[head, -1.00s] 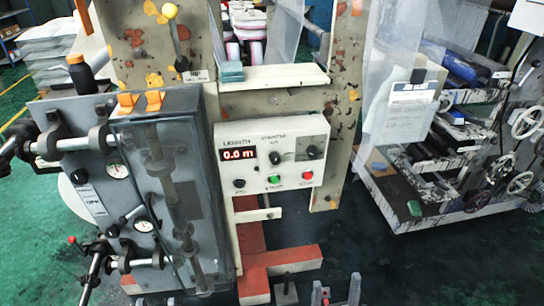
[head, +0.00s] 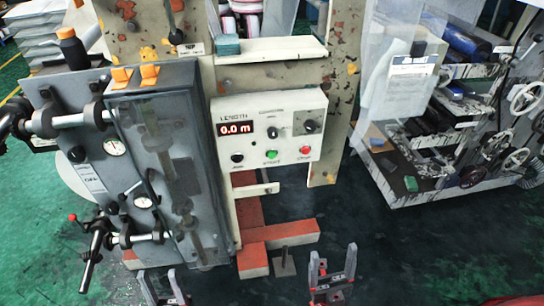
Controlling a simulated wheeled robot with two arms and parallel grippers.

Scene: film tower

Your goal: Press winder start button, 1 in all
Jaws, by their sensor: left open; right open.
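The winder control box (head: 290,104) is a cream panel in the middle of the head view, with a red display (head: 235,129) reading 0.0 m. A green button (head: 271,154), the likely start button, sits on its lower edge; its label is too small to read. A red button (head: 305,150) is to its right and a black knob (head: 237,158) to its left. My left gripper (head: 162,286) is open and empty at the bottom edge, below the grey cabinet. My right gripper (head: 333,266) is open and empty, lower in the picture than the panel and apart from it.
A grey cabinet (head: 178,120) with rods, gauges and handles stands left of the panel. Orange-red base beams (head: 285,232) lie below it. A rack with handwheels (head: 450,150) stands at the right. Green floor (head: 400,255) is clear at the lower right.

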